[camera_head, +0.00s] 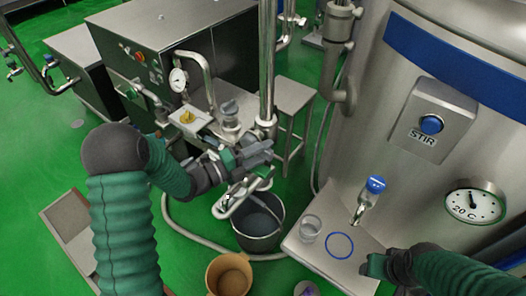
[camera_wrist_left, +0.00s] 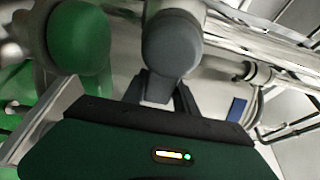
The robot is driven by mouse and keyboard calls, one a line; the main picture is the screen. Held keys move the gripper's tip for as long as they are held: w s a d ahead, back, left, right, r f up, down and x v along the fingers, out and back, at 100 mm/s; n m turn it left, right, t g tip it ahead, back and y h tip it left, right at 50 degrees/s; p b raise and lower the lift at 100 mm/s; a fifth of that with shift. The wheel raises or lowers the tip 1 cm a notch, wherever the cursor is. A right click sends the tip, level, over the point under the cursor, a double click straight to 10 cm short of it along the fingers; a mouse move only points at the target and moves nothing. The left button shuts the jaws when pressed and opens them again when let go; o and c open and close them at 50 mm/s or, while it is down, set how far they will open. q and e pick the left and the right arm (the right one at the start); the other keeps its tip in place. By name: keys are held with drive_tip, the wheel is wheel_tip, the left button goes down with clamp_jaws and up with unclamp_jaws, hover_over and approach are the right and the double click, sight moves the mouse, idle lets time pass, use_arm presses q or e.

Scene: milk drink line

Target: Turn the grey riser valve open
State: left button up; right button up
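The grey riser valve's rounded grey handle (camera_wrist_left: 172,45) fills the upper middle of the left wrist view. My left gripper (camera_wrist_left: 161,92) has its two dark fingers on either side of the handle's lower end, very close to it. Whether they press on it is not clear. In the head view my left gripper (camera_head: 256,153) is at the foot of the upright steel riser pipe (camera_head: 267,65), and hides much of the valve there. My right gripper (camera_head: 376,266) is low on the right near the steel shelf. Its fingers cannot be made out.
A green rounded part (camera_wrist_left: 79,36) is left of the handle. A dark bucket (camera_head: 262,235) stands below my left gripper. A shelf (camera_head: 352,279) on the tank holds a glass (camera_head: 311,228) and a blue ring (camera_head: 340,245). A yellow-handled valve (camera_head: 187,117) is left of the riser.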

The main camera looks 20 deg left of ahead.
use_arm(q)
drive_tip(key=shift+d, duration=0.45)
drive_tip(key=c, duration=0.5)
drive_tip(key=shift+a+f, duration=0.1)
drive_tip(key=shift+a, duration=0.1)
clamp_jaws()
drive_tip(key=shift+a+f, duration=0.1)
